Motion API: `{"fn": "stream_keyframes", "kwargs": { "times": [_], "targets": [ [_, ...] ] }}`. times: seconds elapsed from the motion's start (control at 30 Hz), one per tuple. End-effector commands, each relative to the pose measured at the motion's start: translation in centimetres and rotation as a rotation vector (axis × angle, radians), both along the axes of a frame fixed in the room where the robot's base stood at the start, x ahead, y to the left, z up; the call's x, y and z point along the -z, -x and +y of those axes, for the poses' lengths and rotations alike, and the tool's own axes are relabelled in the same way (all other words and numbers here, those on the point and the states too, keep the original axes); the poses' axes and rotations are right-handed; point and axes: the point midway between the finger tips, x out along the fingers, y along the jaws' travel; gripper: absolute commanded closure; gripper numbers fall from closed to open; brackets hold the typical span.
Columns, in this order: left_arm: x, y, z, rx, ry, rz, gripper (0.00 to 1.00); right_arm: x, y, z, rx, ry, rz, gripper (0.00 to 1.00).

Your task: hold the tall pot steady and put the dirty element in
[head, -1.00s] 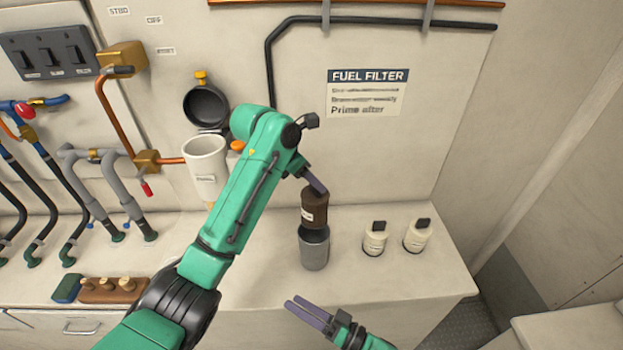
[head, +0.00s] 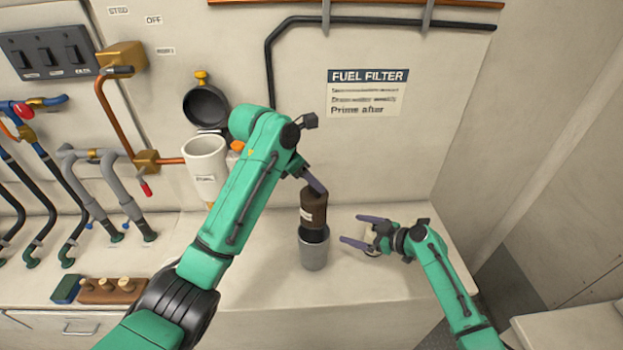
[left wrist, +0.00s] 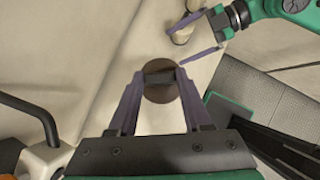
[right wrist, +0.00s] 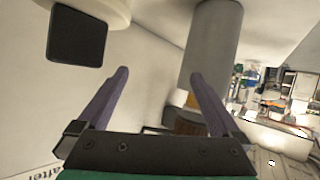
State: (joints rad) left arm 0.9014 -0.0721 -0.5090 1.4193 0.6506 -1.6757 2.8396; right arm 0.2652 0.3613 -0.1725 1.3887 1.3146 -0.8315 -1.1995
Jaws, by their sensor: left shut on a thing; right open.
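The dirty element (head: 313,208) is a dark brown cylinder with a pale label. My left gripper (head: 318,187) is shut on its top. The element is upright just above the tall pot (head: 314,254), a grey metal cylinder on the counter, with the dark mouth partly showing below it. In the left wrist view the round top of the element (left wrist: 160,92) sits between the fingers and hides the pot. My right gripper (head: 349,228) is open to the right of the pot, fingers pointing at it, apart from it. The pot (right wrist: 214,45) shows ahead in the right wrist view.
A white filter housing (head: 205,170) with an open black lid (head: 205,106) is on the wall. Hoses (head: 75,200) stand at left. The counter front (head: 260,285) is clear.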

Motion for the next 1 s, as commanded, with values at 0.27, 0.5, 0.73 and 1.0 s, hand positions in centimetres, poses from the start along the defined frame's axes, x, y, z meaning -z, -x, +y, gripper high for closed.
{"fn": "stream_keyframes", "kwargs": {
  "times": [0.27, 0.5, 0.73, 1.0],
  "targets": [
    [-0.1, 0.0, 0.0, -0.001, 0.0, -0.001, 1.0, 5.4, 5.5, 4.2, -0.115, -0.021, 0.12, 0.0],
    [-0.1, 0.0, 0.0, -0.001, 0.0, -0.001, 1.0, 6.8, 4.3, 6.2, -0.113, -0.025, 0.126, 0.0],
    [-0.1, 0.0, 0.0, -0.001, 0.0, -0.001, 1.0, 8.8, 2.2, 9.2, -0.112, -0.025, 0.127, 0.0],
    [-0.1, 0.0, 0.0, 0.0, 0.0, -0.002, 1.0, 10.1, 0.7, 11.0, -0.109, -0.023, 0.125, 0.0]
  ]
}}
